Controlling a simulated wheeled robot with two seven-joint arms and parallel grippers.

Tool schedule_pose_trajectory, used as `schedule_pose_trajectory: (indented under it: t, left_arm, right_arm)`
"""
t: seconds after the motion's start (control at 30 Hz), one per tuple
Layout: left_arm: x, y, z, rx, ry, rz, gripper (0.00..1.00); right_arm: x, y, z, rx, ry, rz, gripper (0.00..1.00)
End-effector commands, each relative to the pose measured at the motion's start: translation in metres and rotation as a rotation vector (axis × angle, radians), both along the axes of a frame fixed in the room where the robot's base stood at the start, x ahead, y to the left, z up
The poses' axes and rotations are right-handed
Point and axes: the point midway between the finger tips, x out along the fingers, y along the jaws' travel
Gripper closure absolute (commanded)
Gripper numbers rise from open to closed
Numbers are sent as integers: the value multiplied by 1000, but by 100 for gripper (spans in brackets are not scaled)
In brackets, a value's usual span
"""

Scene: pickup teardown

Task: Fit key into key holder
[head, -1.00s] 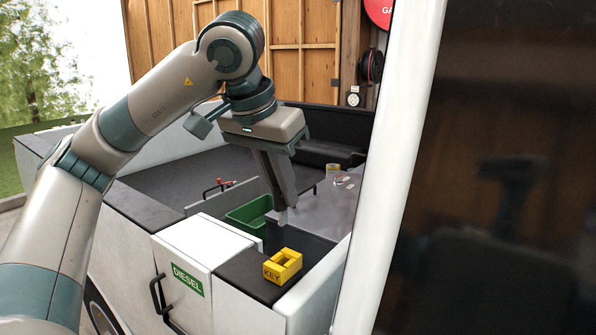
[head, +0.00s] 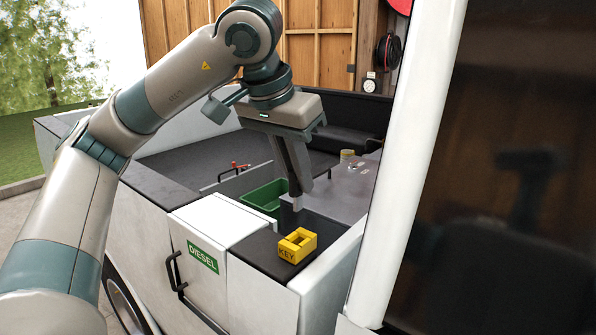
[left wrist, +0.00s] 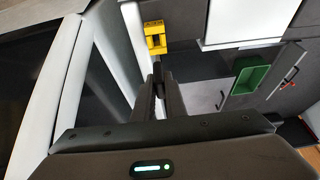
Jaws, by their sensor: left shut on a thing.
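The yellow key holder (head: 288,255), marked KEY, sits on a dark ledge of the pickup in the head view. Its open slot faces up. It also shows at the top of the left wrist view (left wrist: 154,27). My left gripper (head: 297,190) points down, above and slightly behind the holder, clear of it. It is shut on a small pale grey piece, likely the key (head: 297,203), whose end sticks out below the fingertips. Most of the key is hidden by the fingers. In the left wrist view the fingertips (left wrist: 158,72) are close together. My right gripper is not in view.
A green tray (head: 262,197) lies behind the white DIESEL box (head: 216,222). A white pillar (head: 405,150) and a dark window stand close on the right. A red-handled item (head: 234,165) and a small jar (head: 347,156) are farther back.

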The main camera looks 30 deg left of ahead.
Motion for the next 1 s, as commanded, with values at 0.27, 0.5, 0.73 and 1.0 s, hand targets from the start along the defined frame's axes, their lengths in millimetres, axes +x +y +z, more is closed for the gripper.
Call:
schedule_pose_trajectory:
  t: [0.27, 0.5, 0.73, 1.0]
  left_arm:
    - [0, 0, -18, 0, 0, 0, 100]
    - [0, 0, -32, 0, 0, -1, 100]
    - [0, 0, -45, 0, 0, 0, 100]
    - [0, 0, -61, 0, 0, 1, 100]
  right_arm:
    - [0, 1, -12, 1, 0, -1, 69]
    - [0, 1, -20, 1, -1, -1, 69]
    - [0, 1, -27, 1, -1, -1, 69]
    - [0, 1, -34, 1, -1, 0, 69]
